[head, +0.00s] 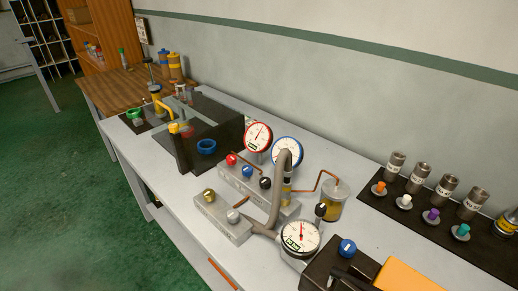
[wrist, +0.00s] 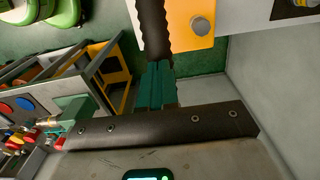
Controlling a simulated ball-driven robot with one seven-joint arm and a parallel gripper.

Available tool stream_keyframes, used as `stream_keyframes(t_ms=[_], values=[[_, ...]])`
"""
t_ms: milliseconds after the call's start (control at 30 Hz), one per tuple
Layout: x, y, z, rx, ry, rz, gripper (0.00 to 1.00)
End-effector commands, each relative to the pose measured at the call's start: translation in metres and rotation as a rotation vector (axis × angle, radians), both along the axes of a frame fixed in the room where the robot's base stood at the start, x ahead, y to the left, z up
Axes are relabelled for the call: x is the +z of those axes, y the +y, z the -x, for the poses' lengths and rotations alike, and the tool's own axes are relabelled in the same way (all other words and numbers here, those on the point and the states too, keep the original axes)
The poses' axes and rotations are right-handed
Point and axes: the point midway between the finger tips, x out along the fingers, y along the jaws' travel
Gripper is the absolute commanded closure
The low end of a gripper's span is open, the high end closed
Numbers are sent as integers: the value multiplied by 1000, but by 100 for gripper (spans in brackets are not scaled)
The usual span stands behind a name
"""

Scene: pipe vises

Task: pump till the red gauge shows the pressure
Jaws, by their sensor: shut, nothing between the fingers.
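The red-rimmed gauge (head: 258,137) stands upright on the bench behind a grey block; its reading is too small to make out. A blue-rimmed gauge (head: 287,152) stands to its right. A grey-rimmed gauge (head: 300,238) sits nearer me, beside a dark block with a blue knob (head: 347,248). A thick grey bent tube (head: 284,180) rises from the fittings; I cannot tell for sure which part is the pump handle. My gripper's green fingers (wrist: 156,88) are together and empty in the wrist view, apart from the gauges. I cannot make out the fingers in the head view.
A grey valve block (head: 222,218) and a clear jar (head: 333,203) stand near the gauges. A black mat (head: 452,225) at right holds several metal cylinders and coloured plugs. A dark vise-like stand (head: 205,125) is at left. The bench's front strip is mostly clear.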

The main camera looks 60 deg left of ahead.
Motion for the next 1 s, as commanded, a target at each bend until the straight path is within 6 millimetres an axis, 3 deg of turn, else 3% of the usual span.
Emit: stream_keyframes(t_ms=[1000], values=[[-29, -6, -2, 0, 2, -2, 100]])
